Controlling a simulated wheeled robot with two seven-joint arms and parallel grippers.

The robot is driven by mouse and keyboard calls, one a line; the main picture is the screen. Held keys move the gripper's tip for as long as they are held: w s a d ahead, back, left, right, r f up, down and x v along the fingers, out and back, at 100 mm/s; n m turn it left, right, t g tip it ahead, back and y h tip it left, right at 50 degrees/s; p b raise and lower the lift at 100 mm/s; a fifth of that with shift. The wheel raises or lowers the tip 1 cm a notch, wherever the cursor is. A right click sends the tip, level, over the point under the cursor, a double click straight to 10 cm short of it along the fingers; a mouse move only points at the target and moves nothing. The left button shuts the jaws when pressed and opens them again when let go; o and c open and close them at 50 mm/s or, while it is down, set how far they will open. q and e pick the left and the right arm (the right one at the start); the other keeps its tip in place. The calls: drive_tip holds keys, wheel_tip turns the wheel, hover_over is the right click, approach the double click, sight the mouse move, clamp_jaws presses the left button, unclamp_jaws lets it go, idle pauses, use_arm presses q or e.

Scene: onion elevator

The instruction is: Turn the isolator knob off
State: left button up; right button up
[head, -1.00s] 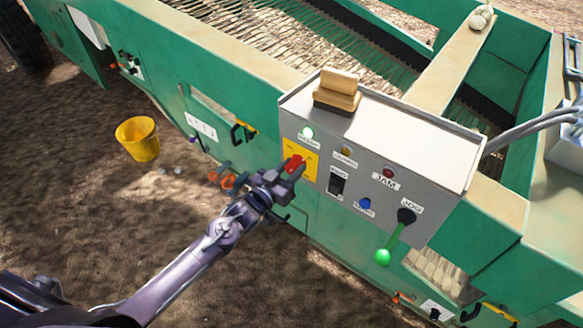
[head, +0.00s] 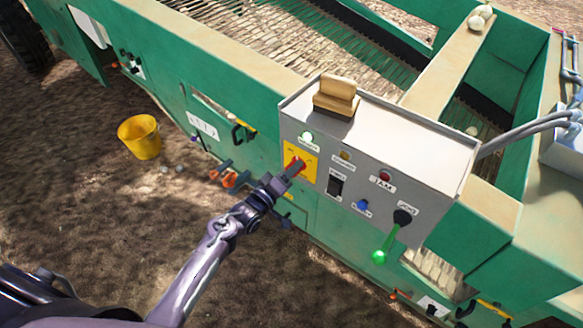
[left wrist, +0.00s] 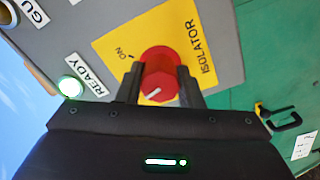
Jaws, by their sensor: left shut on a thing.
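The red isolator knob (left wrist: 160,68) sits on a yellow plate (left wrist: 112,48) marked ISOLATOR and ON in the left wrist view. In the head view the yellow plate (head: 309,171) is at the left of the grey control box. My left gripper (head: 289,170) has its fingers on either side of the knob and is shut on it; the fingers also show in the left wrist view (left wrist: 160,82). A white pointer line shows on the knob, away from the ON mark. The green READY lamp (head: 306,137) is lit. My right gripper is not in view.
The grey box (head: 430,150) also carries a dark switch (head: 335,186), a blue button (head: 362,206), a JAM lamp (head: 385,176) and a green-handled JOG lever (head: 386,245). A wooden-handled brush (head: 336,96) lies on top. A yellow bucket (head: 140,137) stands on the ground at left.

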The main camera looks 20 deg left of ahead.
use_arm(q)
drive_tip(key=n+p, duration=0.1)
drive_tip(key=n, duration=0.2)
drive_tip(key=shift+n, duration=0.3)
drive_tip(key=shift+n+p, duration=0.55)
drive_tip(key=shift+n, duration=0.65)
drive_tip(key=o, duration=1)
drive_tip(key=shift+c, duration=0.2)
drive_tip(key=shift+s+a, duration=0.1)
drive_tip(key=v, duration=0.7)
drive_tip(key=shift+s+b, duration=0.3)
drive_tip(key=shift+b, duration=0.15)
